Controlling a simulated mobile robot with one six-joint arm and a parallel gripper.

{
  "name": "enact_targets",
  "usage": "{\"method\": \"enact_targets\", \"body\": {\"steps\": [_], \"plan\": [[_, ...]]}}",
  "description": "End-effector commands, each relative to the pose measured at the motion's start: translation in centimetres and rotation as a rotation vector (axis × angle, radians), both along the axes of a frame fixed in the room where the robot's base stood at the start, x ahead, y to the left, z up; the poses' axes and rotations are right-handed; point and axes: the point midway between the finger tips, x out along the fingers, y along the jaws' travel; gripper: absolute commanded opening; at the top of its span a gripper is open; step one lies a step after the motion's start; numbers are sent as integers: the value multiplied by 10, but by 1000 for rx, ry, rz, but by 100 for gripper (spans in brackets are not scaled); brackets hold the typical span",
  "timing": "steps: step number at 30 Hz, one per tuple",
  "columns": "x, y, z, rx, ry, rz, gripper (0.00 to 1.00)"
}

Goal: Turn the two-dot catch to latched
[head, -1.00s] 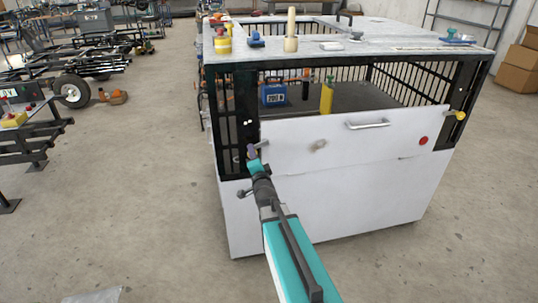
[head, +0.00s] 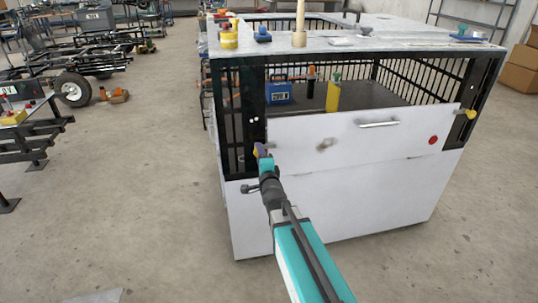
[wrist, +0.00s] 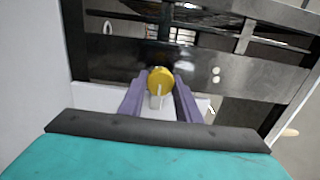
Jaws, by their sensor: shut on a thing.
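The two-dot catch (wrist: 161,80) is a yellow round knob with a pale narrow piece in front of it in the wrist view. It sits on the black post beside two white dots (wrist: 215,75). The same dots (head: 255,120) show above my gripper in the head view. My gripper (head: 263,150) has purple fingers that lie on either side of the catch and are shut on it. Only a little yellow shows between the fingers in the head view. Which way the catch points is mostly hidden there. The white front panel (head: 375,138) lies just right of it.
A second yellow catch (head: 471,113) is at the panel's right end, near a red disc (head: 433,140). A bar handle (head: 378,124) and a grey knob (head: 325,145) stick out from the panel. Several items stand on the cage top (head: 400,42). Open floor lies left of the cage.

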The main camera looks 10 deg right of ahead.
Motion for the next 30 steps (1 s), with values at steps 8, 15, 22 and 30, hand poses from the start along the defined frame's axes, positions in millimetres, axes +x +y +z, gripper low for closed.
{"method": "enact_targets", "body": {"steps": [8,15,22,30], "plan": [[0,6,-4,13,8,5,0],[0,8,-3,14,7,8,39],[1,11,-1,11,3,12,49],[-2,12,0,9,1,13,49]]}}
